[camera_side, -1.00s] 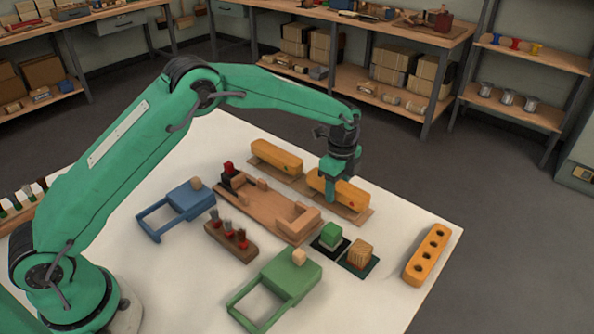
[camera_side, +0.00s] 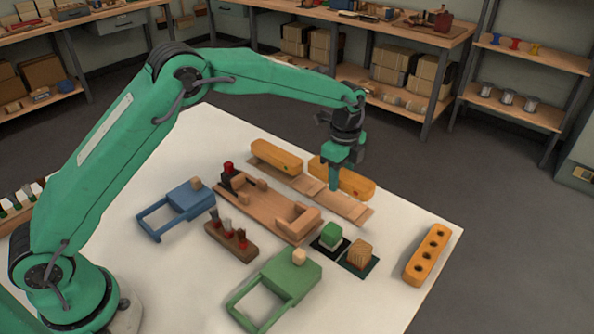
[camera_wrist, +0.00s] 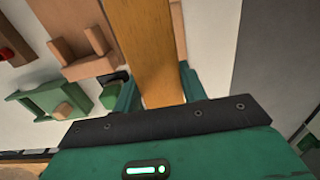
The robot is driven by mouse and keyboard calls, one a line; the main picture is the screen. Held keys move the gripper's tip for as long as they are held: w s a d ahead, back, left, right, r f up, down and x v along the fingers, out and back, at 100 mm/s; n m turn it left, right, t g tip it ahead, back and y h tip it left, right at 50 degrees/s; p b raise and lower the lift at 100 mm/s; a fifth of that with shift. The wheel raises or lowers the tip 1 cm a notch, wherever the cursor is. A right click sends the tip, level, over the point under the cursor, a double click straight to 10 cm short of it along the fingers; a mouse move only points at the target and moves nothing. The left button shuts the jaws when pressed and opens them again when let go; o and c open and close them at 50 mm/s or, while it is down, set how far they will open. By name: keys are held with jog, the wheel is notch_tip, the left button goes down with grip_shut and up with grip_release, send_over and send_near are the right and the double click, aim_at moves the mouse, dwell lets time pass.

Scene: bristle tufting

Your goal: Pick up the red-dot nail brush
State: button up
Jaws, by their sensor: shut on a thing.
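The red-dot nail brush (camera_side: 348,181) is a long yellow wooden block. My gripper (camera_side: 335,180) is shut on it and holds it raised above its wooden base board (camera_side: 347,208). In the wrist view, the brush (camera_wrist: 150,60) runs up the middle between the green fingers of my gripper (camera_wrist: 155,90). A similar yellow brush with a green dot (camera_side: 277,157) rests on its own board to the left.
A wooden fixture (camera_side: 262,207) lies in front of the boards. Nearby are a blue frame (camera_side: 178,205), a green frame (camera_side: 285,280), a brush rack (camera_side: 230,243), a green cube (camera_side: 331,233), a wooden block (camera_side: 360,252) and a yellow holed bar (camera_side: 426,255).

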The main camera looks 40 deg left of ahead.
jog(key=s+d+r, duration=0.6)
jog(key=s+d, duration=0.1)
jog(key=shift+s+r, duration=0.1)
jog(key=shift+s, duration=0.05)
dwell(0.7)
jog(key=s+a, duration=0.9)
jog(key=s, duration=0.2)
jog(key=shift+s+a+r, duration=0.15)
jog(key=shift+a+r, duration=0.05)
jog(key=shift+a, duration=0.2)
jog(key=w+a+f, duration=0.2)
jog(key=a, duration=0.1)
jog(key=w+a+f, duration=0.2)
jog(key=a, duration=0.1)
jog(key=w+a+f, duration=0.2)
jog(key=a+f, duration=0.1)
jog(key=shift+w+a, duration=0.3)
jog(key=shift+w, duration=0.1)
jog(key=shift+f, duration=2)
jog(key=shift+f, duration=0.15)
